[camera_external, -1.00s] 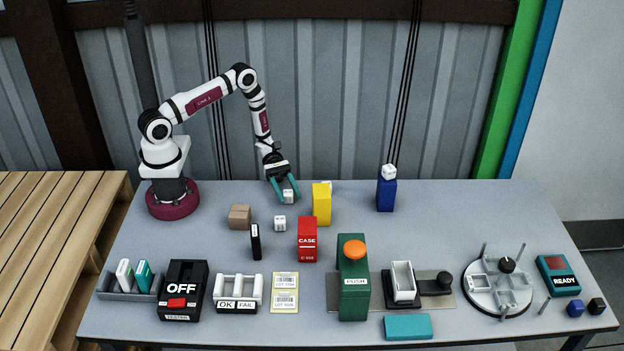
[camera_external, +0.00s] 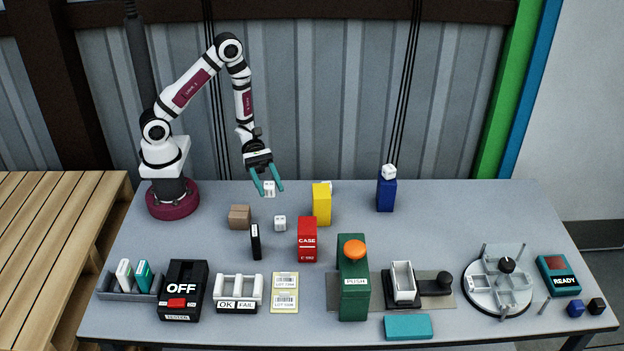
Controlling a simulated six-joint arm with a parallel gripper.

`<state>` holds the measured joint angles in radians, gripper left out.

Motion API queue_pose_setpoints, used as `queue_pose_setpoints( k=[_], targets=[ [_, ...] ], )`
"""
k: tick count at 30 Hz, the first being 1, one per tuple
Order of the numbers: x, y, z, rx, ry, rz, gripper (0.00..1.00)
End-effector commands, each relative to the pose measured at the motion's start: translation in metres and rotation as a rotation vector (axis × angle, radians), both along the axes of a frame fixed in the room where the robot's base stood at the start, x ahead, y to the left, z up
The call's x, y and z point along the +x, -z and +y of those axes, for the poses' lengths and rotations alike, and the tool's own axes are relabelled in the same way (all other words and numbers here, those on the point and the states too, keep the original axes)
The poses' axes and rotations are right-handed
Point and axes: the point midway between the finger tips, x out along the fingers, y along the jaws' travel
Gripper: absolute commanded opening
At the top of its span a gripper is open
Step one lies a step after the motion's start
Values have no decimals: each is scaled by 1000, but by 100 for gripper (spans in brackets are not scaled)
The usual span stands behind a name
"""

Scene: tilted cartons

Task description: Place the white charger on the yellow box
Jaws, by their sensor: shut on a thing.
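My gripper (camera_external: 268,190) is shut on a small white charger (camera_external: 269,188), held between its teal fingers in the air over the back of the table. The yellow box (camera_external: 321,205) stands upright to the right of my gripper, apart from it. A white thing shows partly behind the top of the yellow box; most of it is hidden. A second white charger (camera_external: 280,223) lies on the table, left of the yellow box. A third white charger (camera_external: 389,171) sits on top of the upright blue box (camera_external: 386,195) at the back right.
A red case (camera_external: 307,240) stands in front of the yellow box, with a thin black box (camera_external: 255,242) to its left. A green push-button post (camera_external: 353,280) stands nearer the front. The table between yellow and blue boxes is clear.

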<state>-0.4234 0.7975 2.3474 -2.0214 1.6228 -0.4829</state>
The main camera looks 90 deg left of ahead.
Motion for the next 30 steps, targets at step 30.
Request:
queue_pose_setpoints(
  k=[30],
  targets=[
    [145,-11,26,-12,23,-2,0]
  ],
)
